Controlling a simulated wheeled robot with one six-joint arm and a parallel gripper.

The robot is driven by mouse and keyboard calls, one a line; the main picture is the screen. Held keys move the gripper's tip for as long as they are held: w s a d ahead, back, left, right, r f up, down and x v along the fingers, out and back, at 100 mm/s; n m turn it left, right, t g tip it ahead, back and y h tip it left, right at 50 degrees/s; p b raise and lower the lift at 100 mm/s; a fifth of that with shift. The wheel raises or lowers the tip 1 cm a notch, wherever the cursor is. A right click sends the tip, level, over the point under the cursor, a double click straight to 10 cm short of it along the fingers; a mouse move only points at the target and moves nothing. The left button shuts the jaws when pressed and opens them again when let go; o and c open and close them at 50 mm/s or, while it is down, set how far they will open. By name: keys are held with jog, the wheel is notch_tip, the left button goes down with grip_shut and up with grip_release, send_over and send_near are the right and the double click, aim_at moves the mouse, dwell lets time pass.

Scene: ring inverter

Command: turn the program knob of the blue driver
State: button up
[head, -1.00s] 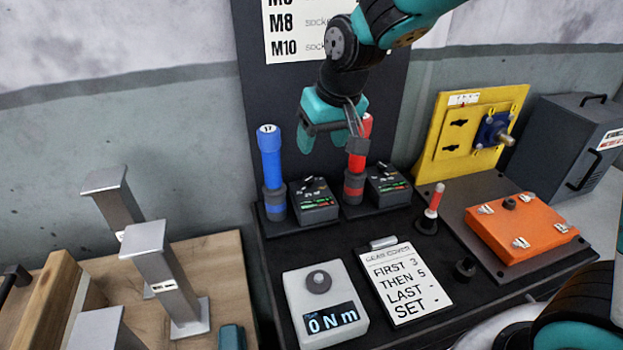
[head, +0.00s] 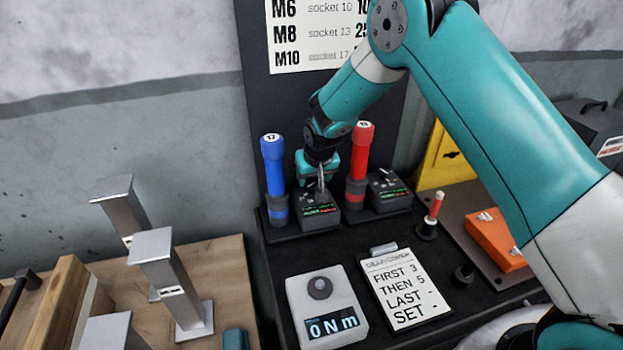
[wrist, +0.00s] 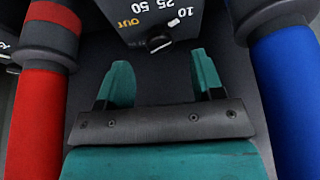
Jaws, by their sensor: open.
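The blue driver (head: 273,170), tagged 17, stands upright in its holder, left of a dark program box (head: 319,214). In the wrist view the blue driver (wrist: 290,85) is at the right edge. The box's black program knob (wrist: 160,43) has a pale pointer mark, with OUT, 50, 25 and 10 printed beside it. My gripper (head: 319,184) is over that box, pointing down. In the wrist view my gripper (wrist: 161,64) is open and empty, its fingers to either side of the knob's line. Whether the fingertips reach down to the knob is unclear. In the head view the gripper hides the knob.
The red driver (head: 359,165) stands close on the right of the gripper, with its own box (head: 389,192) beyond. A torque meter (head: 325,308) reading 0 Nm and a note card (head: 405,288) lie in front. Metal posts (head: 170,280) stand on the left bench.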

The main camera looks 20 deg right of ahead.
aim_at(312, 185)
jog(key=shift+p+x, duration=0.3)
jog(key=shift+x, duration=1.65)
jog(key=c, duration=0.9)
jog(key=n+y+b, duration=0.1)
jog(key=n, duration=0.1)
jog(key=n+b, duration=0.2)
jog(key=shift+d+f+n+y+b, duration=0.15)
jog(key=shift+n+y+b, duration=0.15)
jog(key=shift+y, duration=0.1)
jog(key=shift+d+n+g+y+b, duration=0.1)
jog(key=shift+n+g+y+b, duration=0.3)
jog(key=shift+n+b, duration=0.55)
jog(key=shift+n+g+y+b, duration=0.3)
jog(key=shift+n+y+b, duration=0.1)
jog(key=shift+n, duration=1.05)
